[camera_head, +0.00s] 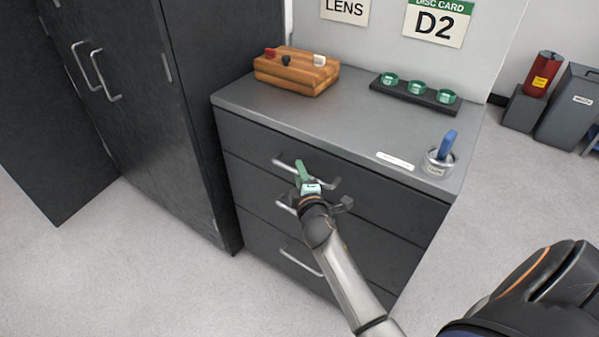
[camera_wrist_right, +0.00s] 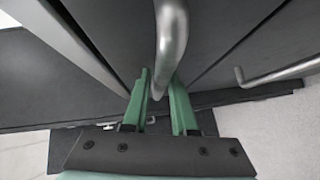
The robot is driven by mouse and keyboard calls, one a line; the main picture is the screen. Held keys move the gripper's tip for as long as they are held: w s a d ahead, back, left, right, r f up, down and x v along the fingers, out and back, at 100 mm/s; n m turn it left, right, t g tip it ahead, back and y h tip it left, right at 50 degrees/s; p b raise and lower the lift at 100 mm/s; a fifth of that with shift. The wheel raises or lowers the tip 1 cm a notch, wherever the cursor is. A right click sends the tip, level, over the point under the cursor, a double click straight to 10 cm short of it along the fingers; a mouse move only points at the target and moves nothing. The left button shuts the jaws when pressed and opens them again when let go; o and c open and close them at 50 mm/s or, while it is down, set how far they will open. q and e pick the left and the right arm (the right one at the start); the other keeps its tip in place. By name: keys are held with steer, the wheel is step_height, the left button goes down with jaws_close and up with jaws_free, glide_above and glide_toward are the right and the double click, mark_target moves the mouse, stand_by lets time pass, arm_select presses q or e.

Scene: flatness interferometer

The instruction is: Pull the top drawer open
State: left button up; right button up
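The top drawer (camera_head: 383,199) is the uppermost dark grey front of the cabinet and looks flush with it. Its silver bar handle (camera_head: 283,163) shows on both sides of my right gripper (camera_head: 302,170). In the right wrist view, the handle (camera_wrist_right: 170,35) runs down between the two green fingers of my right gripper (camera_wrist_right: 159,80). The fingers are close together, one on each side of the bar, and appear closed on it. The far end of the bar is partly hidden between them. My left gripper is in neither view.
On the cabinet top (camera_head: 345,110) stand a wooden block (camera_head: 295,75), a black tray with green rings (camera_head: 415,95) and a round holder with a blue handle (camera_head: 438,160). Lower drawers have similar handles. A tall dark cabinet (camera_head: 150,110) stands left. The floor in front is clear.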

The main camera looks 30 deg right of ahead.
jaws_close()
stand_by(1.0)
